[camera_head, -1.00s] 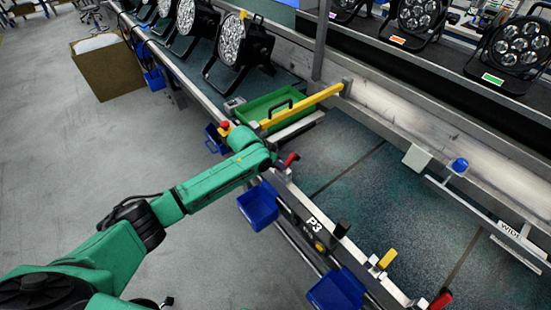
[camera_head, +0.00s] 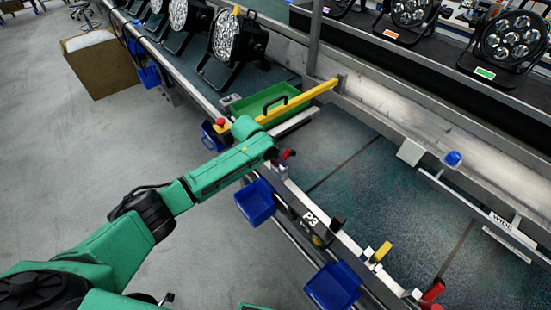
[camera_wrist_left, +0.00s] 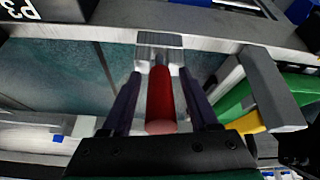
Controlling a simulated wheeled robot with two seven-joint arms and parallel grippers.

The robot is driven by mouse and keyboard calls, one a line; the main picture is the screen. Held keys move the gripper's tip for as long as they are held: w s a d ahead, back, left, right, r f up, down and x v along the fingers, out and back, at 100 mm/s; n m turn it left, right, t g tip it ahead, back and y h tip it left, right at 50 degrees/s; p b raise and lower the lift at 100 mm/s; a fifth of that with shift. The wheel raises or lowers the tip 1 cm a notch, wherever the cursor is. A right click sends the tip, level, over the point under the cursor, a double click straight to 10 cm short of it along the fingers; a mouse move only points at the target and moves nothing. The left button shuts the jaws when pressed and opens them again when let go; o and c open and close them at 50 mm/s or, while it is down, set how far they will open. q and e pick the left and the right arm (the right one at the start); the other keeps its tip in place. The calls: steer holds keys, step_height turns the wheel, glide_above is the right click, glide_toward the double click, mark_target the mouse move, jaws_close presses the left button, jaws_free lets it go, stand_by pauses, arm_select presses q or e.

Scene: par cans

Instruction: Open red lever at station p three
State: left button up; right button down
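The red lever (camera_head: 289,154) is at the far-left end of the rail with the P3 sign (camera_head: 310,219). In the left wrist view the red lever (camera_wrist_left: 160,100) points toward the camera from a metal block (camera_wrist_left: 160,45). My left gripper (camera_wrist_left: 159,88) is open, with one dark finger on each side of the lever and a visible gap to each. In the head view my left arm's end covers most of that gripper. My right gripper is in no view.
A yellow bar (camera_head: 300,102) and green tray (camera_head: 272,101) lie just beyond the lever. Blue bins (camera_head: 255,203) hang along the rail's front. Farther right are a black knob (camera_head: 337,223), a yellow handle (camera_head: 381,252) and another red handle (camera_head: 433,291). The teal bench surface (camera_head: 385,205) is clear.

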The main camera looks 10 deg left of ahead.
arm_select(q)
steer(key=v, duration=1.4)
steer(key=shift+r+b, duration=0.25)
steer(key=shift+b, duration=0.05)
steer(key=shift+s+a, duration=0.1)
steer(key=shift+a, duration=0.05)
